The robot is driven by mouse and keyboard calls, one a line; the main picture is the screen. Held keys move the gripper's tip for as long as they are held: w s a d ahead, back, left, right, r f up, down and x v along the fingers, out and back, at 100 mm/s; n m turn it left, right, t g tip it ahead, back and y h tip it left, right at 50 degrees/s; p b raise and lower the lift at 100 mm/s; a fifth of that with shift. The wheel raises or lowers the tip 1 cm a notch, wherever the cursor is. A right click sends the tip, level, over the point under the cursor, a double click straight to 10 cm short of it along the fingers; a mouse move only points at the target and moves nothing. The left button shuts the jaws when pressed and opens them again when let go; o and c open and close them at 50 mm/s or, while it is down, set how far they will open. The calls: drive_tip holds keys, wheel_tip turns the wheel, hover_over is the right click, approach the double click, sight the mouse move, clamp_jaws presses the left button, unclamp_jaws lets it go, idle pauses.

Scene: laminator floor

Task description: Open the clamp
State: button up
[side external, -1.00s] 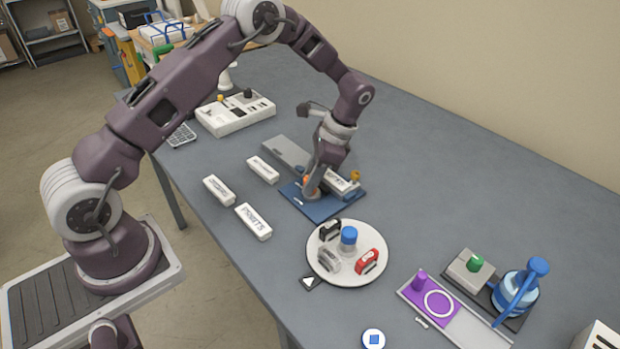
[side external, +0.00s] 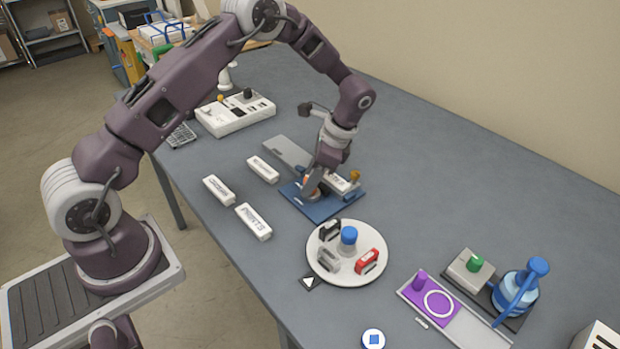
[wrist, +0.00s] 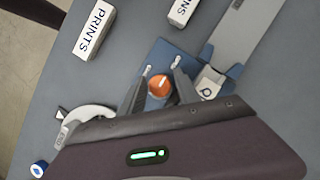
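A blue base plate (side external: 324,209) lies on the table, with a round orange knob (wrist: 159,87) on it that carries a white mark. I take this to be the clamp. A white block (wrist: 209,84) with a dark symbol sits on the plate beside the knob. My gripper (side external: 309,192) is down at the plate. In the wrist view its two fingers (wrist: 163,68) are spread on either side of the knob. I cannot tell whether they touch it. The gripper partly hides the knob in the side view.
A grey rail (side external: 286,151) runs back from the plate. White labelled blocks, one reading PRINTS (side external: 253,222), lie to the left. A round white tray (side external: 348,276) with small clips stands in front. A purple-and-grey fixture (side external: 440,302) is at the right front. The table's right rear is clear.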

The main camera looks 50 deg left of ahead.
drive_tip(key=shift+o, duration=0.6)
wheel_tip(320, 180, up, 15)
drive_tip(key=d+n+t, duration=0.1)
drive_tip(key=d, duration=0.2)
drive_tip(key=s+d+r+n+t+h, duration=0.1)
drive_tip(key=s+r+n+t, duration=0.2)
drive_tip(key=s+r, duration=0.55)
drive_tip(key=s+d+r+n+t+h, duration=0.1)
drive_tip(key=s+n+t, duration=0.1)
drive_tip(key=s, duration=0.7)
drive_tip(key=s+d+r+n+t+h, duration=0.1)
drive_tip(key=s+d+n+t, duration=0.1)
drive_tip(key=s, duration=0.6)
drive_tip(key=shift+s+n+t, duration=0.3)
drive_tip(key=shift+s+n, duration=0.1)
drive_tip(key=shift+n, duration=0.2)
drive_tip(key=shift+d+r, duration=0.1)
